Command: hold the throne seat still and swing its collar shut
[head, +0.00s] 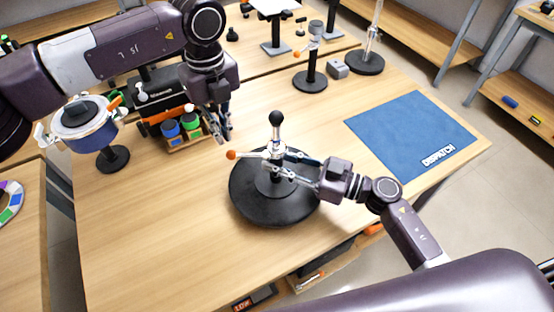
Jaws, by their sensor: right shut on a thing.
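The throne seat (248,203) stands upright on the wooden table, with a wide black round base, a short post and a pale metal fitting topped by a black ball (276,118). Its collar shows as a metal ring and lever with an orange knob (231,155) pointing left. My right gripper (281,163) comes in from the right and is shut on the throne seat at its post, just below the ball; its fingers partly hide the collar. My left gripper (222,136) hangs above and left of the seat, empty, fingers apart, not touching it.
A blue DISPATCH mat (410,133) lies to the right. A blue-and-silver pot on a stand (88,124) and a rack of coloured jars (180,130) stand at the left. More stands (310,78) and a small grey block (338,69) are behind. The front-left table is clear.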

